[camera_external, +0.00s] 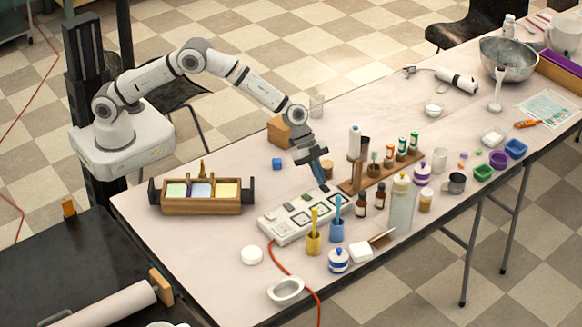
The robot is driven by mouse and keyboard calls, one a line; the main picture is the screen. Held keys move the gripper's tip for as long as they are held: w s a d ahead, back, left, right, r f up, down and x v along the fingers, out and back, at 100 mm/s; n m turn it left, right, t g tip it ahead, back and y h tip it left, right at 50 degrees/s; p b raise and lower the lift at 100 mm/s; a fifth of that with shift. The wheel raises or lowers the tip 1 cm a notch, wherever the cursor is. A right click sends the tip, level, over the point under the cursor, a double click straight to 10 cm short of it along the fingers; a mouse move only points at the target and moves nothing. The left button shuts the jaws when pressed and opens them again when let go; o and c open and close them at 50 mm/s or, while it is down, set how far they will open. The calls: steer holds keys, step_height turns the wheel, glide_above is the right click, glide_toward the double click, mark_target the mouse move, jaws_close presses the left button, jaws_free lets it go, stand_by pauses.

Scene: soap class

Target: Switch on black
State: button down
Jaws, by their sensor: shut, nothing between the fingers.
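A white power strip (268,229) with a red cord lies near the front of the table. Several dark squares show along its top; a black one (290,207) sits near its middle. They are too small to tell which are switches or whether one is on. My gripper (323,187) points down at the strip's far right end, with its fingers shut and empty. It looks just above or at that end; I cannot tell if it touches. The blue-handled brush in front hides part of the strip's right end.
A yellow cup (314,244) and a blue cup (336,231), each with an upright brush, stand close in front of the strip. A wooden bottle rack (375,178) and brown bottles (362,206) stand right. A wooden tray (201,206) stands left. The table's back middle is fairly clear.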

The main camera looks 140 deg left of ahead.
steer(key=f+b, duration=0.1)
steer(key=b, duration=0.2)
steer(key=shift+s+f, duration=0.1)
steer(key=shift+f, duration=0.05)
steer(key=shift+r+p, duration=0.35)
steer(key=shift+r, duration=0.1)
steer(key=shift+r, duration=0.7)
